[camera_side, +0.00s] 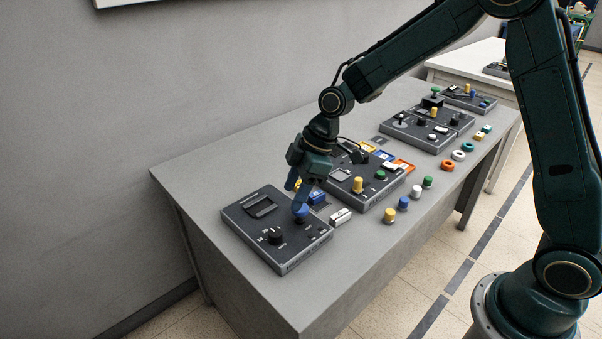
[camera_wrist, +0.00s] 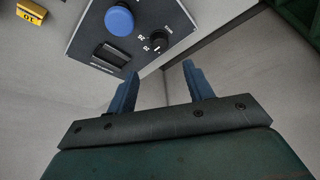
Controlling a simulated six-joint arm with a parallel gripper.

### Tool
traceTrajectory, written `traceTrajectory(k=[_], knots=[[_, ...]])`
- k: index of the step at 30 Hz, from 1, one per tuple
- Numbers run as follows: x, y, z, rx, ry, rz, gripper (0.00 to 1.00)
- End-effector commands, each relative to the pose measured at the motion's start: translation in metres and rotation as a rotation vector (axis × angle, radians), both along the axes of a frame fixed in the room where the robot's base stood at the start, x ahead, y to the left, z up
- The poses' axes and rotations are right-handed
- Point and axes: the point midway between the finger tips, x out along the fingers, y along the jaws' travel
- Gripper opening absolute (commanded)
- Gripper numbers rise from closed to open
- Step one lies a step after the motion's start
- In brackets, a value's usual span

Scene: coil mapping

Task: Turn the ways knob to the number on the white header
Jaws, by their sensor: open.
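A dark control box (camera_side: 245,222) lies at the near left end of the table. It carries a black ways knob (camera_side: 275,236), a blue button (camera_side: 300,211) and a slotted window. In the wrist view the black knob (camera_wrist: 158,41) has a white pointer line and printed numbers around it; the blue button (camera_wrist: 119,20) is beside it. A white block (camera_side: 341,217), perhaps the white header, lies right of the box; I cannot read its number. My gripper (camera_side: 297,195) is open and empty above the box; its fingers (camera_wrist: 160,72) are apart, touching no knob.
A second dark box (camera_side: 345,178) with yellow and green knobs stands behind. A blue block (camera_side: 317,197) and a yellow block marked 10 (camera_wrist: 32,11) lie near the first box. Loose coloured cylinders (camera_side: 389,215) line the table's right edge. The table's left corner is clear.

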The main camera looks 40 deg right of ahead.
Motion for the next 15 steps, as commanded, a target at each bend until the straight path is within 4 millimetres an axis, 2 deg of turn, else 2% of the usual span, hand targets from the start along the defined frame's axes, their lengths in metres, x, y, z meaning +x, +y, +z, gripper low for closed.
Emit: traceTrajectory(k=[15], knots=[[0.013, 0.024, -0.068, -0.001, 0.003, 0.000, 0.52]])
